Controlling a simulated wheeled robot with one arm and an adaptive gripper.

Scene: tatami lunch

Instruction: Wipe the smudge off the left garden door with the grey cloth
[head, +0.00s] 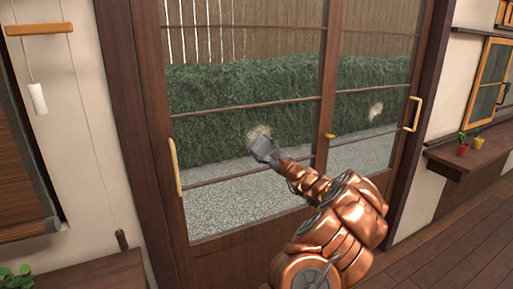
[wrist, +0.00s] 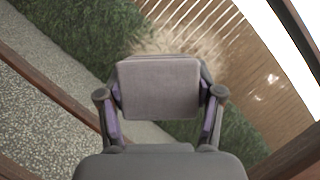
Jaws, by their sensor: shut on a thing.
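The left garden door (head: 176,200) is a glazed wooden sliding door with a pale upright handle. A pale, brownish smudge (head: 259,132) marks its glass in front of the hedge. My gripper (head: 266,153) is at the glass, just below the smudge. In the wrist view my gripper (wrist: 159,95) is shut on the folded grey cloth (wrist: 158,85), which faces the pane. The smudge (wrist: 190,42) shows there beyond the cloth's top edge, and the cloth hides part of it. I cannot tell whether the cloth touches the glass.
The right door has a second pale smudge (head: 376,109) and its own handle (head: 413,114). A small yellow catch (head: 330,136) sits on the middle stile. A wall shelf (head: 470,152) with small potted plants is at the right. The wooden floor (head: 460,260) is clear at lower right.

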